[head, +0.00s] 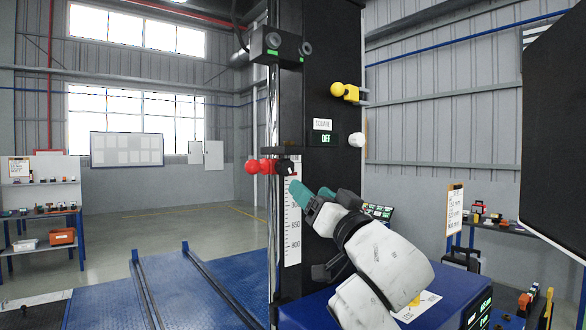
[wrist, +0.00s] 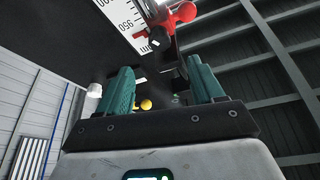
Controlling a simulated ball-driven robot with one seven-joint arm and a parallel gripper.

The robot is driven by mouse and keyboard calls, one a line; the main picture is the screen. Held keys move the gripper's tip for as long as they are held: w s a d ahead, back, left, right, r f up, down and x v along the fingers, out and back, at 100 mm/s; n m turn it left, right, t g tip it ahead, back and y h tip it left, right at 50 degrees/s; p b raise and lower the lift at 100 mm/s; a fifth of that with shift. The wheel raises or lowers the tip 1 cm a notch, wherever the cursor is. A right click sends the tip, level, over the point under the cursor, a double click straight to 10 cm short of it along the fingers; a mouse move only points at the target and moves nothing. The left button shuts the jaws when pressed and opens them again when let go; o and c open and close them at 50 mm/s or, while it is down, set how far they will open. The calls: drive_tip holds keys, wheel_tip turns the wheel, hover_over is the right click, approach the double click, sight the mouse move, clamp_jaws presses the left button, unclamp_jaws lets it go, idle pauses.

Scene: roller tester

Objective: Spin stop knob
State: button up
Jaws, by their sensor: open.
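A black knob (head: 288,167) with a red part beside it sits on the upright column, at the white height scale (head: 293,225). I take it for the stop knob, though no label on it is readable. The black knob (wrist: 156,40) also shows at the top of the wrist view, beyond the fingers. Red round ends (head: 260,167) stick out to its left. My gripper (head: 312,189) has teal fingers, open and empty, a little below and right of the knob, apart from it as far as I can see. The wrist view shows the open fingers (wrist: 162,80) with a gap between them.
A yellow ball knob (head: 345,91) and a white knob (head: 361,141) stick out from the column's right side. A dark screen (head: 555,130) stands at the right. Blue floor plates (head: 190,295) lie at the lower left.

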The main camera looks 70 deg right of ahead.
sight(288, 167)
drive_tip(key=shift+n+t, duration=0.4)
drive_tip(key=shift+n, duration=0.1)
drive_tip(key=p+x, duration=0.4)
drive_tip(key=x, duration=0.4)
drive_tip(key=shift+d+r, duration=0.25)
drive_tip(key=shift+d, duration=0.1)
drive_tip(key=shift+w+d+r+p, duration=0.15)
drive_tip(key=shift+w+d+p, duration=0.2)
drive_tip(key=shift+w, duration=0.1)
drive_tip(key=shift+c, duration=0.2)
drive_tip(key=c, duration=1)
drive_tip(key=shift+f+n+t+y+b, duration=0.25)
drive_tip(key=shift+n+y+b, duration=0.45)
drive_tip(key=shift+n+b, duration=0.4)
drive_tip(key=shift+d+r+n+t+y+b, duration=0.1)
drive_tip(key=shift+n+t+y+b, duration=0.35)
drive_tip(key=shift+n, duration=0.75)
drive_tip(key=shift+r+n+t+y+b, duration=0.2)
drive_tip(key=shift+n+y+b, duration=0.25)
drive_tip(key=shift+n, duration=0.75)
